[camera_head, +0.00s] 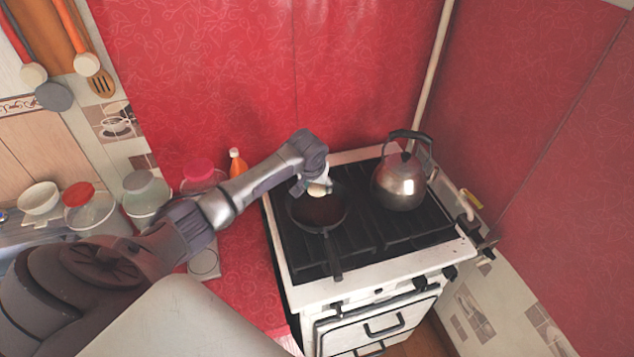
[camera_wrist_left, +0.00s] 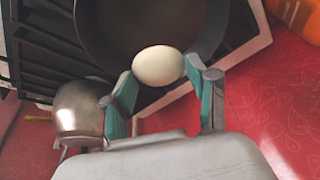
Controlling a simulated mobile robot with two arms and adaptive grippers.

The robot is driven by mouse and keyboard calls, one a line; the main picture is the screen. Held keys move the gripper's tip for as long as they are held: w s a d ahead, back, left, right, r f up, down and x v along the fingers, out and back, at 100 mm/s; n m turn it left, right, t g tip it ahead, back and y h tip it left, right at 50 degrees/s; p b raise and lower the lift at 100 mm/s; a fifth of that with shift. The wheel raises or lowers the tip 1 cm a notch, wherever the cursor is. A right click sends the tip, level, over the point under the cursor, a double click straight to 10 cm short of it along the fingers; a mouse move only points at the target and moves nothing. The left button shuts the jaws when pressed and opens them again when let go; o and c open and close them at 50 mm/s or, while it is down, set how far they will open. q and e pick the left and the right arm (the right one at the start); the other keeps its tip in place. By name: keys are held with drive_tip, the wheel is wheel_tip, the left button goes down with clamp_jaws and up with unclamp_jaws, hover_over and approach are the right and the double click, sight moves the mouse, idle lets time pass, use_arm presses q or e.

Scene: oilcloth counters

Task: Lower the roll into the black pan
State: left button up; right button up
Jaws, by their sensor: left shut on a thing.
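The roll (camera_wrist_left: 158,65) is a smooth, pale cream oval. My left gripper (camera_wrist_left: 159,78) is shut on it, with one teal fingertip on each side. In the head view the roll (camera_head: 318,190) shows as a small pale shape below the left gripper, partly hidden by it, at the far edge of the black pan (camera_head: 318,212). In the wrist view the roll overlaps the rim of the pan (camera_wrist_left: 150,25). I cannot tell how high it is above the pan. The pan's inside shows no other thing. My right gripper is not in view.
The pan stands on the stove's (camera_head: 372,238) black grate, its handle pointing to the front. A steel kettle (camera_head: 400,183) stands to its right. An orange bottle (camera_head: 237,163) and lidded jars (camera_head: 146,193) are on the counter to the left. A red wall (camera_head: 270,70) rises behind.

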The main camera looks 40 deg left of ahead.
sight(316, 190)
use_arm(q)
drive_tip(key=shift+f+b, duration=0.85)
drive_tip(key=shift+f, duration=1.15)
drive_tip(key=shift+f, duration=0.3)
drive_tip(key=shift+f+b, duration=1.45)
drive_tip(key=shift+f, duration=0.8)
idle(0.4)
drive_tip(key=o, duration=1.3)
drive_tip(key=shift+r, duration=0.15)
drive_tip(key=v, duration=1.1)
drive_tip(key=shift+s+d+r, duration=0.1)
drive_tip(key=shift+s+r, duration=0.1)
drive_tip(key=shift+r, duration=0.15)
